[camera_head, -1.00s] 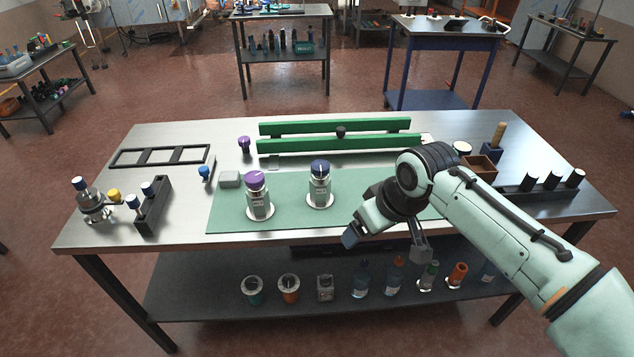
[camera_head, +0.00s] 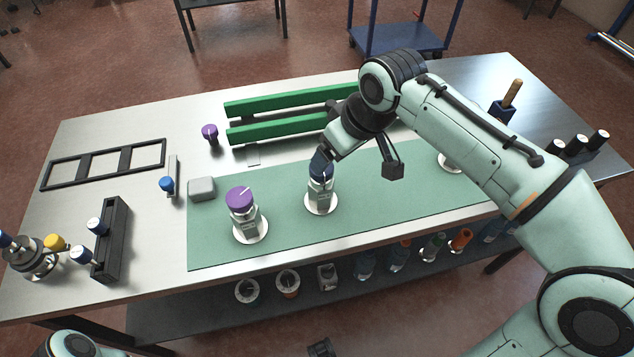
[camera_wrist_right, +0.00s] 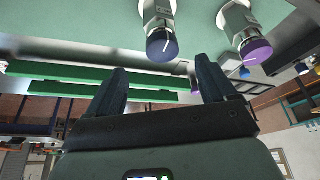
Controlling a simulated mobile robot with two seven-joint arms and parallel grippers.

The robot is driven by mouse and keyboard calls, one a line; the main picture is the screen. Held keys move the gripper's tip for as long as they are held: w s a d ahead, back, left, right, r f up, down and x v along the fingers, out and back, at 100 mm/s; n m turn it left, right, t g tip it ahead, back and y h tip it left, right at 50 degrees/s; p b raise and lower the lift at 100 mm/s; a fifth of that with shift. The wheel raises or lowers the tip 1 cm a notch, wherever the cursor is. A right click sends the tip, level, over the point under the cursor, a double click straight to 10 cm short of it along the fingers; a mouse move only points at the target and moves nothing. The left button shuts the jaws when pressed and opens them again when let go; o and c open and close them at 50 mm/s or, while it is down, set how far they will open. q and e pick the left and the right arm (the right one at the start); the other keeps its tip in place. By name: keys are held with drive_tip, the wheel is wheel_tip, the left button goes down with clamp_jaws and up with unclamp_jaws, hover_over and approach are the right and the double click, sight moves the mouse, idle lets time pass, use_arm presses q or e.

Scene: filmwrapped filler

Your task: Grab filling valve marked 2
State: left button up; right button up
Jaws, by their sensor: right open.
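The blue cap (camera_wrist_right: 162,46) shows just beyond the fingertips, and the purple cap (camera_wrist_right: 256,52) is further right. Contact cannot be told.
Green rails (camera_head: 285,118) lie behind the mat. A grey block (camera_head: 201,189) sits near its left end, and a small purple-capped part (camera_head: 210,133) behind. A black rack (camera_head: 112,240) and a steel fitting (camera_head: 35,262) stand at left. Part of my left arm shows bottom left.

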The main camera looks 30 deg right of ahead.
hover_over(321, 188)
drive_tip(key=d, duration=0.2)
wheel_tip(321, 188, down, 4)
drive_tip(key=shift+s+f, duration=0.15)
drive_tip(key=shift+w+b+x, duration=0.2)
drive_tip(key=shift+b+x, duration=0.4)
drive_tip(key=shift+x, duration=2.3)
drive_tip(key=shift+a, duration=0.15)
clamp_jaws()
drive_tip(key=shift+r, duration=0.25)
